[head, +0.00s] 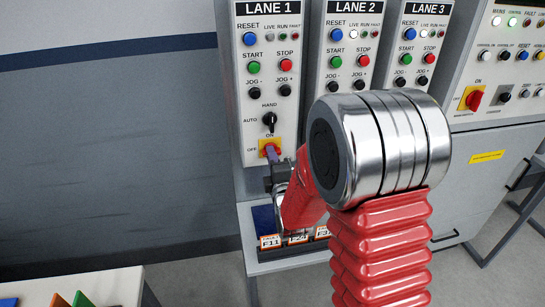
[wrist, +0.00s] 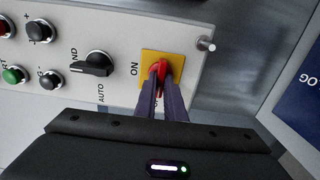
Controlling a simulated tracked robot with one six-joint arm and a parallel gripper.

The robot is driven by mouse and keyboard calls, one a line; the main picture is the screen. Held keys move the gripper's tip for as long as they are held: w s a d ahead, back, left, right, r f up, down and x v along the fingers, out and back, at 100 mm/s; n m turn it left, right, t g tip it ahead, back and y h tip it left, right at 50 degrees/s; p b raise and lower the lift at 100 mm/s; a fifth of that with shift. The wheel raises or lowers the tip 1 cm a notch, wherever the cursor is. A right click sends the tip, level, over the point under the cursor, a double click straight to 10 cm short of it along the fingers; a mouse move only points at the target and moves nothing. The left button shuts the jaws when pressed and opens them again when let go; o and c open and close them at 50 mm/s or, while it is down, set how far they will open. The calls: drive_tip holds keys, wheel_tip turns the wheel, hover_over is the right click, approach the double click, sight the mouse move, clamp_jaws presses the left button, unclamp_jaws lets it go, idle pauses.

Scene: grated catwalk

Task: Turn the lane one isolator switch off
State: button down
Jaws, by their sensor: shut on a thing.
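The lane one isolator switch is a red handle (head: 270,148) on a yellow plate (head: 278,144), at the bottom of the LANE 1 panel (head: 266,90). ON is printed above it and OFF to its left. In the wrist view the red handle (wrist: 161,70) sits between my fingertips, with the yellow plate (wrist: 148,62) behind it. My gripper (wrist: 161,84) is shut on the handle; it also shows in the head view (head: 272,156). The fingers hide part of the handle and most of the OFF label in the wrist view, so its exact angle is hard to tell.
A black HAND/AUTO selector (head: 269,121) sits just above the isolator. The LANE 2 panel (head: 349,60) and LANE 3 panel (head: 411,60) stand to the right, partly behind my arm. A shelf with labelled blocks (head: 270,242) is below. Bare wall (head: 110,130) lies left.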

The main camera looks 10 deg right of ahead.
drive_tip(key=shift+s+a+f, duration=0.1)
drive_tip(key=shift+a+f, duration=0.15)
drive_tip(key=c, duration=2.2)
unclamp_jaws()
drive_tip(key=o, duration=0.4)
drive_tip(key=shift+d+r, duration=0.15)
drive_tip(key=shift+c, duration=0.2)
